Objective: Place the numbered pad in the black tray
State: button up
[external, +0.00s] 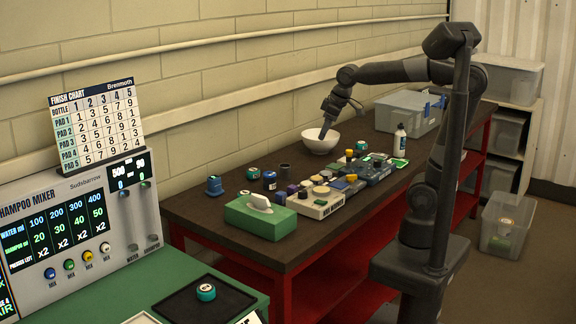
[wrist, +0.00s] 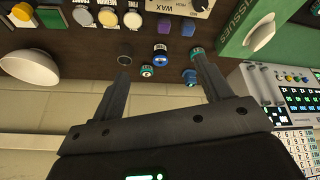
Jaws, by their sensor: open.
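The black tray (external: 230,302) lies on the green surface at the front, with a teal round pad (external: 206,292) with a white label on its top in it. More small round pads stand on the dark bench: a teal one (external: 253,173) and a blue one (external: 270,181); which numbers they bear is too small to read. In the wrist view a blue pad (wrist: 162,53) and a teal-banded pad (wrist: 147,71) show beyond the fingers. My gripper (external: 324,134) is open and empty, raised above the bench near the white bowl; it also shows in the wrist view (wrist: 160,60).
A white bowl (external: 320,142), green tissue box (external: 260,218), dark cup (external: 284,169) and boxes of coloured pads (external: 318,205) crowd the bench. A grey bin (external: 408,112) and bottle (external: 400,140) stand farther back. The mixer panel (external: 70,235) rises behind the tray.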

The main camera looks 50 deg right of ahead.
jog(key=s+d+f+m+t+h, duration=0.1)
jog(key=s+d+f+m, duration=0.3)
jog(key=s+d, duration=0.5)
notch_tip(320, 180, down, 2)
jog(key=shift+s+f+m, duration=0.1)
jog(key=shift+s+m, duration=0.2)
jog(key=shift+s, duration=0.95)
